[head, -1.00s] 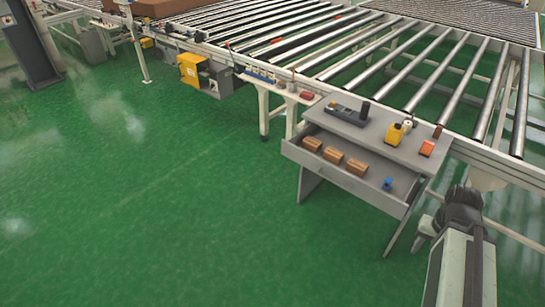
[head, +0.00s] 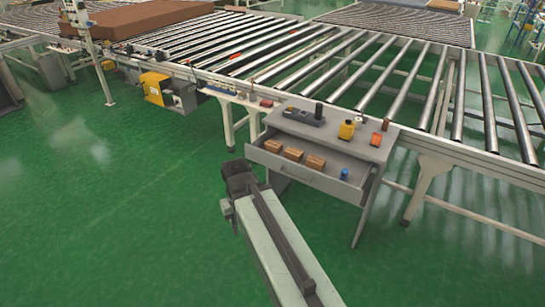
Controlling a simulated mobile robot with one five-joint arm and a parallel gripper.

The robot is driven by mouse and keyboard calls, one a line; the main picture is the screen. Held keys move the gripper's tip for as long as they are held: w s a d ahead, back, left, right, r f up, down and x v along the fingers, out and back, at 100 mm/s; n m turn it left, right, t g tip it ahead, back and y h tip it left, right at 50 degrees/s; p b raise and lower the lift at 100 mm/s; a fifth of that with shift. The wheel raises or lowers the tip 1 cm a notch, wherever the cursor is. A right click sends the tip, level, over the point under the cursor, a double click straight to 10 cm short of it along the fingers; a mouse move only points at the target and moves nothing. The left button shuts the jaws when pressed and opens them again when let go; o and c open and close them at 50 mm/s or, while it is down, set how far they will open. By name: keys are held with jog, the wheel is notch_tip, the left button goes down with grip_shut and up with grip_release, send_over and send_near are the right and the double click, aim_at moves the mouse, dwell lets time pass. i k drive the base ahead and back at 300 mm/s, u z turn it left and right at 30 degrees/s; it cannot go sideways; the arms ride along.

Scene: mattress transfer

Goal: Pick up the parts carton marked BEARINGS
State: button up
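Three small brown cartons lie in a row in the open grey drawer: a left one (head: 273,146), a middle one (head: 293,154) and a right one (head: 315,162). Any markings are too small to read, so I cannot tell which is marked BEARINGS. The drawer (head: 318,182) is pulled out from the grey workbench (head: 345,146). My gripper (head: 228,209) is at the end of my arm, over the floor left of and in front of the drawer, apart from the cartons. It is mostly hidden by my arm, and its fingers cannot be made out.
A small blue object (head: 344,174) is in the drawer's right end. A dark device (head: 303,116), a yellow bottle (head: 346,130) and an orange-red item (head: 376,139) stand on the bench top. A roller conveyor (head: 400,95) runs behind. Green floor (head: 110,220) is clear at left.

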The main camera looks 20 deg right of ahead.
aim_at(293, 154)
jog(key=u, duration=0.1)
jog(key=i, duration=1)
jog(key=z, duration=0.05)
